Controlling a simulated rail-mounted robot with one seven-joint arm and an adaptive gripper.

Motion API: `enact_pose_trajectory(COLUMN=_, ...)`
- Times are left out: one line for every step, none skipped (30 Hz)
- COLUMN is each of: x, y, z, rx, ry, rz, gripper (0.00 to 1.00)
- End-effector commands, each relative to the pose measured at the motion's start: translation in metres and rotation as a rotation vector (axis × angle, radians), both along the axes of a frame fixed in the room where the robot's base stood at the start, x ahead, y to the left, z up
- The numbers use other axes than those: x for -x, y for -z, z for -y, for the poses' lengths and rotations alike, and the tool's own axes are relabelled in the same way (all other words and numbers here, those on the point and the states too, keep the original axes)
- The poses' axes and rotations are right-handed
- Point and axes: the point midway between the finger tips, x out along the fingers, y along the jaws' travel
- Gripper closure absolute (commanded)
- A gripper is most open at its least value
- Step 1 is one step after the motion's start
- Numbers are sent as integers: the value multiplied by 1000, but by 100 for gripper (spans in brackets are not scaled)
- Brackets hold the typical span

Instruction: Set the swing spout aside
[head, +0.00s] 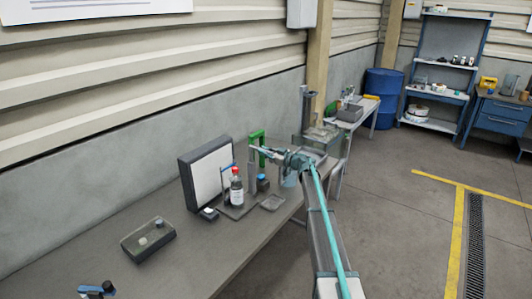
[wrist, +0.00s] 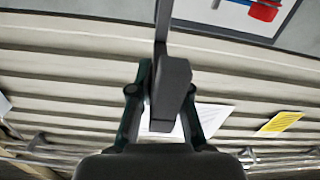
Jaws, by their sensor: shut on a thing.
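My gripper (head: 264,153) reaches in from the right over the bench, at the top of a small stand beside the red-capped bottle. In the wrist view its two dark green fingers (wrist: 164,95) are shut on a dark grey block with a thin bar running up from it, which I take to be the swing spout (wrist: 174,88). A green bracket (head: 257,140) shows close to the fingers in the head view. The held part is too small there to make out, and whether it is free of the stand cannot be told.
The red-capped bottle (head: 237,186) stands close left of my gripper, before a pale upright panel (head: 208,175). The front of the bench is largely clear. A blue drum (head: 382,98) stands far back.

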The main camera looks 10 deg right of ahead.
Motion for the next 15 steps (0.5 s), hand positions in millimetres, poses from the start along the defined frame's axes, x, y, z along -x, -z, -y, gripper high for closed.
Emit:
enact_pose_trajectory(x=-1, y=-2, z=1, rx=-3, ry=3, rz=2, gripper=79)
enact_pose_trajectory(x=-1, y=-2, z=1, rx=-3, ry=4, rz=1, gripper=74)
enact_pose_trajectory(x=-1, y=-1, z=1, rx=-3, ry=4, rz=1, gripper=67)
enact_pose_trajectory(x=-1, y=-1, z=1, rx=-3, ry=4, rz=1, gripper=62)
enact_pose_trajectory(x=-1, y=-1, z=1, rx=-2, ry=3, rz=1, gripper=59)
enact_pose_trajectory(x=-1, y=-1, z=1, rx=-2, ry=3, rz=0, gripper=59)
enact_pose_trajectory(x=-1, y=-1, z=1, rx=-1, ry=3, rz=1, gripper=59)
enact_pose_trajectory(x=-1, y=-1, z=1, rx=-1, ry=3, rz=1, gripper=59)
enact_pose_trajectory(x=-1, y=-1, z=1, rx=-1, ry=3, rz=1, gripper=59)
enact_pose_trajectory(x=0, y=0, z=1, rx=-1, ry=2, rz=1, gripper=59)
enact_pose_trajectory(x=-1, y=0, z=1, rx=-1, ry=2, rz=1, gripper=59)
enact_pose_trajectory(x=0, y=0, z=1, rx=-1, ry=2, rz=1, gripper=59)
enact_pose_trajectory(x=0, y=0, z=1, rx=0, ry=2, rz=0, gripper=59)
enact_pose_trajectory(x=0, y=0, z=1, rx=0, ry=2, rz=0, gripper=59)
enact_pose_trajectory(x=1, y=0, z=2, rx=0, ry=2, rz=0, gripper=59)
